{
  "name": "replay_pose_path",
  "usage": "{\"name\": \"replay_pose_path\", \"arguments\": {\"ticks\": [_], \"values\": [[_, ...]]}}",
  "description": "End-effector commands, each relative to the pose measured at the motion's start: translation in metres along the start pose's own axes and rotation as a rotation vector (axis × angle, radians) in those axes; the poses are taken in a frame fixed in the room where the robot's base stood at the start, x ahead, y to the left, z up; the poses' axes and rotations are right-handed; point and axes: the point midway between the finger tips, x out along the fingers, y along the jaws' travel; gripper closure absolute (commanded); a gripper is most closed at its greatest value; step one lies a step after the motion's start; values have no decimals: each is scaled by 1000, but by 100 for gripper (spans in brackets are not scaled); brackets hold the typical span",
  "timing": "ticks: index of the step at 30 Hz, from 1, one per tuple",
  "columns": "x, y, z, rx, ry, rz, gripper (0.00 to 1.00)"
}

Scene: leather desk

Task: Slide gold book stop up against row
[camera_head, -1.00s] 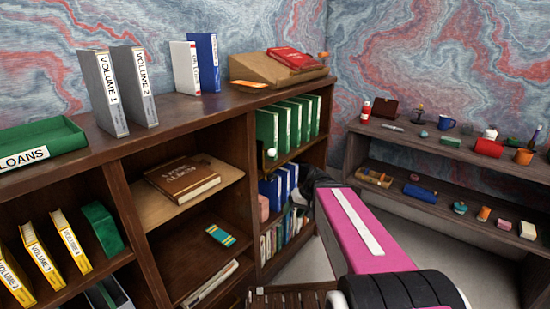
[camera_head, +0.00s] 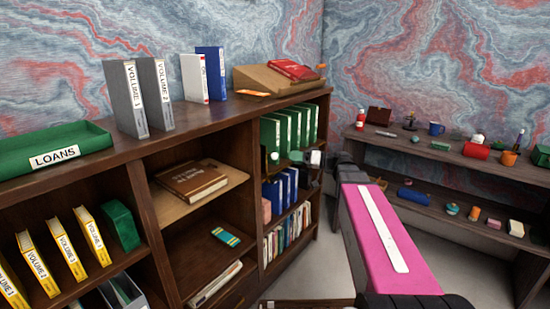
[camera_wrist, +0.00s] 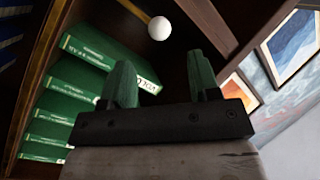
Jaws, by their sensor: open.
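The book stop shows in the wrist view as a pale round knob (camera_wrist: 159,28) beside a thin gold strip (camera_wrist: 134,10). In the head view its small knob (camera_head: 273,158) is at the left front of the upper right shelf bay. The row of green binders (camera_head: 288,130) stands in that bay, and its labelled spines (camera_wrist: 85,52) fill the left of the wrist view. My gripper (camera_wrist: 162,68) is open and empty, with the knob beyond its fingertips. In the head view my gripper (camera_head: 308,158) is at the front of this bay, low by the binders.
Blue binders (camera_head: 280,188) and mixed books (camera_head: 287,233) fill the shelves below. A wooden upright (camera_head: 257,190) bounds the bay on the left. A low side shelf (camera_head: 430,150) with small items stands at the right. Open floor lies between.

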Motion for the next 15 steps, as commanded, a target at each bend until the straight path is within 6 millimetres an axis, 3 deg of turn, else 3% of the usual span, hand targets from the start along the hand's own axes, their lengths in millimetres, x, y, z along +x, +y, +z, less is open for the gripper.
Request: {"name": "replay_pose_path", "arguments": {"ticks": [9, 15], "values": [[55, 0, 0, 2, -3, -1, 44], [79, 1, 0, 2, -2, 0, 44]]}}
